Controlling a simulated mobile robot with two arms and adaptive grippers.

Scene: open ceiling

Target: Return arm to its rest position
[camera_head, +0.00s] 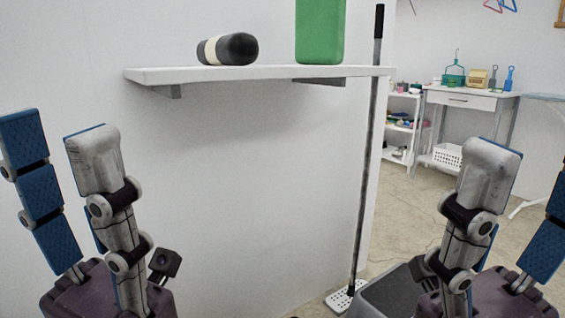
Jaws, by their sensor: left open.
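My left gripper (57,135) is at the lower left, in front of the white wall. Its fingers with blue pads point up and stand apart, with nothing between them. My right gripper (528,165) is at the lower right, also pointing up. Its fingers are apart and I see nothing held; its outer finger is partly cut off by the picture edge. Both grippers are below the shelf's height in the picture and touch nothing that I can see.
A white wall shelf (200,74) holds a dark bottle (232,49) lying on its side and a green container (320,32). A dark pole (371,130) stands by the wall's edge. A white desk (465,99) and shelf rack (400,125) are farther back. The floor (410,215) between is open.

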